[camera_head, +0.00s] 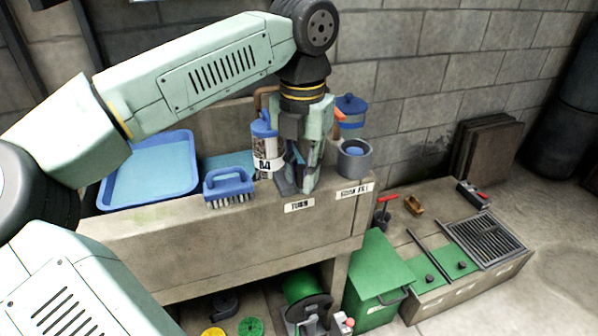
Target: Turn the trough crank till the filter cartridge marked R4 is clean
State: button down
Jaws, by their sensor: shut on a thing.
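The filter cartridge (266,148) stands upright at the concrete trough (240,224), beside my gripper on its left. It has a blue cap, a dark-speckled, dirty-looking body and a white label that seems to read R4. My gripper (298,186) points down at the trough's front rim, above a small label that seems to read TURN (299,205). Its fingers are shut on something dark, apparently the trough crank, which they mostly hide. My wrist and fingers stand just right of the cartridge and hide what lies behind them.
A blue tray (150,172) and a blue brush (229,188) rest on the trough's left part. A grey cup (355,160) and a blue lidded container (350,112) stand right of my gripper. Below right are a green box (377,275) and a grate (484,240).

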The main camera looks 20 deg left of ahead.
dwell(0.4)
jog(key=c, duration=1.4)
grip_release()
jog(key=shift+c, duration=0.2)
